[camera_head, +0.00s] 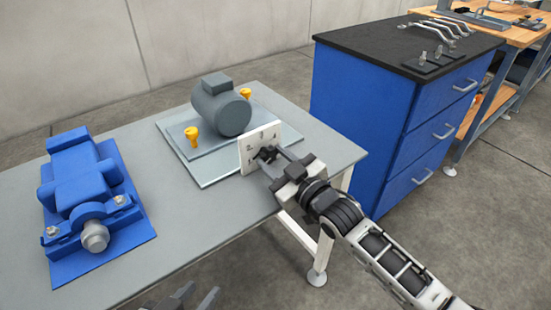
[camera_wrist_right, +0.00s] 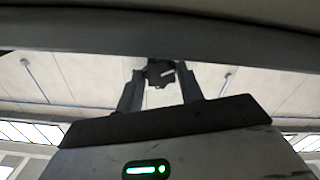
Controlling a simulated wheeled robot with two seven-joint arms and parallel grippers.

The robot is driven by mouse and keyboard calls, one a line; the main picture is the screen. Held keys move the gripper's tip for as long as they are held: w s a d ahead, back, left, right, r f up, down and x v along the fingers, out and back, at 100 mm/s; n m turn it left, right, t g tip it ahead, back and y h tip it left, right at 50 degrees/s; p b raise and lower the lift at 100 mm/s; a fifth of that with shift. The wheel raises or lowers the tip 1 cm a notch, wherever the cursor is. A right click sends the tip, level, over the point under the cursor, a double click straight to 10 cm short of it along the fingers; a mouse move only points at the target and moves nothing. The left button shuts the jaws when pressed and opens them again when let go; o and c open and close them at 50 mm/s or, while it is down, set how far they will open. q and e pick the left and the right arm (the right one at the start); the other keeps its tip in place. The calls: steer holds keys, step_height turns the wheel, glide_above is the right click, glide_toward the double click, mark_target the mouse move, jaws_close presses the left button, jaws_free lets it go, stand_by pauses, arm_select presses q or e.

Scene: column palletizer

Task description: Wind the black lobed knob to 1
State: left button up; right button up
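The black lobed knob (camera_wrist_right: 160,73) shows in the right wrist view with a short white mark pointing right. It is on the small white panel (camera_head: 250,147) at the table's front right edge; in the head view my gripper largely hides it. My right gripper (camera_head: 274,154) is at the panel, its two fingers on either side of the knob. I cannot tell if they press on it. The panel's markings are too small to read. My left gripper (camera_head: 195,298) is at the bottom edge of the head view, fingers apart and empty, partly cut off.
A grey motor (camera_head: 220,108) stands on a plate behind the panel, with yellow fittings (camera_head: 192,136) beside it. A blue pump unit (camera_head: 85,190) sits on the left of the grey table (camera_head: 185,238). A blue drawer cabinet (camera_head: 365,95) stands at the back right.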

steer(key=o, duration=0.4)
arm_select(q)
steer(key=shift+s+r+p, duration=0.1)
steer(key=shift+r+p, duration=0.1)
steer(key=shift+p, duration=0.45)
arm_select(e)
steer(key=v, duration=1.6)
arm_select(q)
steer(key=shift+r, duration=0.1)
